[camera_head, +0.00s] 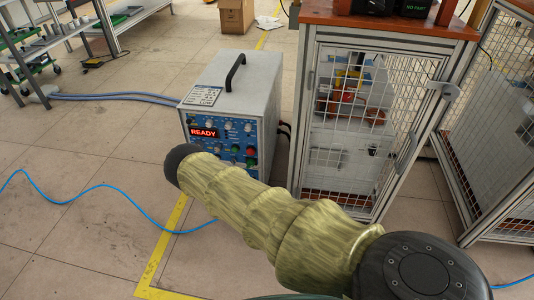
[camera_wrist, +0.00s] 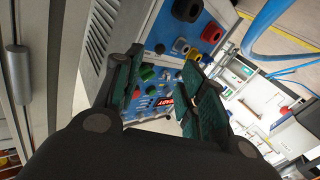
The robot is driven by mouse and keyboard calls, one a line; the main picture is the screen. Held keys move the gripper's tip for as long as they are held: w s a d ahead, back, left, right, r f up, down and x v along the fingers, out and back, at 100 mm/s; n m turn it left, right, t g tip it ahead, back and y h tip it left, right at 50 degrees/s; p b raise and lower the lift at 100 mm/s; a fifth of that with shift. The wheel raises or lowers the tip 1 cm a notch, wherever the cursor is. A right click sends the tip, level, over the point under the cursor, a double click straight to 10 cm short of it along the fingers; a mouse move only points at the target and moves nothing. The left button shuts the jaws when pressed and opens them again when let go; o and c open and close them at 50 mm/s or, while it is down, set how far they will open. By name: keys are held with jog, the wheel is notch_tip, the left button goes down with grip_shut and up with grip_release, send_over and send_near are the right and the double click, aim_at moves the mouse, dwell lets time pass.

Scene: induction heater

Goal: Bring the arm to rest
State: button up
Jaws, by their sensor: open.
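My gripper (camera_wrist: 162,88) shows in the wrist view, its two dark green-padded fingers spread apart with nothing between them. Beyond and between the fingers is the blue control panel of the induction heater (camera_wrist: 160,75), with green, red, black and yellow knobs or connectors and a red READY display. The panel looks tilted in this view. In the head view the heater (camera_head: 258,85) is a grey box with a black top handle, and its display reads READY. My arm, in a yellowish sleeve, crosses in front of it. My gripper cannot be made out in the head view.
A blue cable (camera_head: 90,190) and yellow tape (camera_head: 165,245) run over the floor. A cardboard box (camera_head: 236,16) stands behind. Floor at left is mostly clear.

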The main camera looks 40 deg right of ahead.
jog(key=shift+s, duration=0.15)
dwell(0.5)
jog(key=s+a+f+m+g+p, duration=0.1)
jog(key=s+a+f+g, duration=0.2)
jog(key=s+g, duration=0.2)
jog(key=s+a+f+m+g, duration=0.1)
jog(key=s+a+f+g, duration=0.15)
jog(key=s+g, duration=0.3)
jog(key=s+a+r+n+g+y+p, duration=0.1)
jog(key=s+a+r+g+y, duration=0.2)
jog(key=s+a, duration=0.45)
jog(key=s+a+r+n+g+y, duration=0.1)
jog(key=s+a+r+g, duration=0.1)
jog(key=s+a+g, duration=0.4)
notch_tip(320, 180, up, 38)
jog(key=s+a+t+p, duration=0.1)
jog(key=t+p, duration=0.1)
jog(key=p, duration=3.6)
jog(key=shift+a+r, duration=0.15)
jog(key=shift+a, duration=0.1)
